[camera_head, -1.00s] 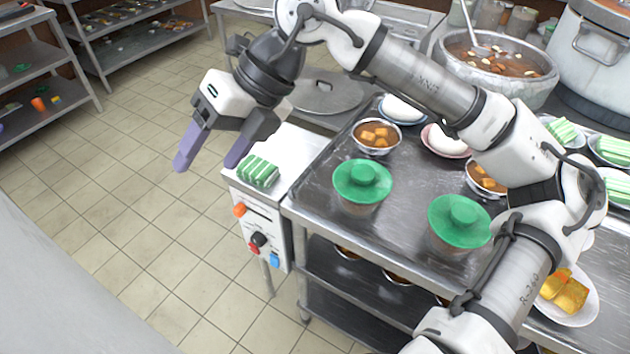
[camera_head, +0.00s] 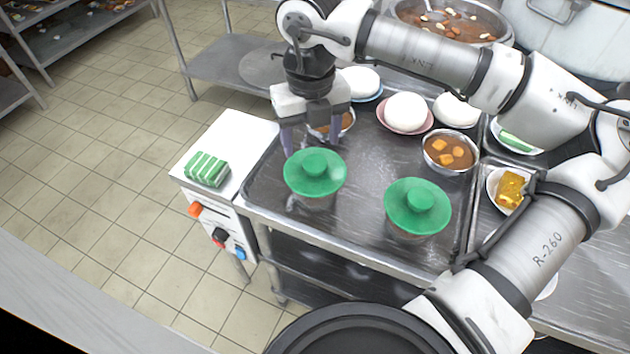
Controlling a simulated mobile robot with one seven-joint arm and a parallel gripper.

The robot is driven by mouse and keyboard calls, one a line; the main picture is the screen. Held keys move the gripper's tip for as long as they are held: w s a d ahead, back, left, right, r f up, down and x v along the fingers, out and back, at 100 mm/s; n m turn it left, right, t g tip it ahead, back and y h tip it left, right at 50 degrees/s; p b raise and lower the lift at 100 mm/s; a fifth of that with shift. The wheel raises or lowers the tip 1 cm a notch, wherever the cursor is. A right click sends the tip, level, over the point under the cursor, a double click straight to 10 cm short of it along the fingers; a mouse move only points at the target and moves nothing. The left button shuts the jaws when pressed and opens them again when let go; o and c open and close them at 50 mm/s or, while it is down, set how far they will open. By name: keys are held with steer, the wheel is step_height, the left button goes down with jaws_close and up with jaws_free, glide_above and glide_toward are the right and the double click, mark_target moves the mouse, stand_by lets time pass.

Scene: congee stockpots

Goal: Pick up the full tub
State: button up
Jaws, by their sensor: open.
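Two tubs with green knobbed lids stand on the steel tray table. The left tub (camera_head: 315,174) is near the table's left edge, and the right tub (camera_head: 417,207) is closer to the front. Both lids are on, and I cannot see what is inside either tub, so I cannot tell which is full. My gripper (camera_head: 313,143) points down with its fingers spread and nothing held. It is just behind the left tub in the picture, in front of a bowl of brown soup (camera_head: 345,122) that it partly hides. I cannot tell whether a finger touches the lid.
A white scale (camera_head: 232,150) with green striped cake slices (camera_head: 207,169) adjoins the table at left. White buns (camera_head: 406,112) on plates and another soup bowl (camera_head: 450,150) stand behind and right of the tubs. My forearm passes over the table's right side.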

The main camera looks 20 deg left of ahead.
mark_target(315, 163)
steer(key=shift+w+d+f+p, duration=0.15)
steer(key=shift+f+p, duration=0.35)
steer(key=shift+f, duration=0.9)
steer(key=shift+w+d+f+p, duration=0.1)
steer(key=shift+f+p, duration=0.35)
steer(key=shift+f, duration=0.9)
steer(key=shift+c, duration=0.4)
jaws_close()
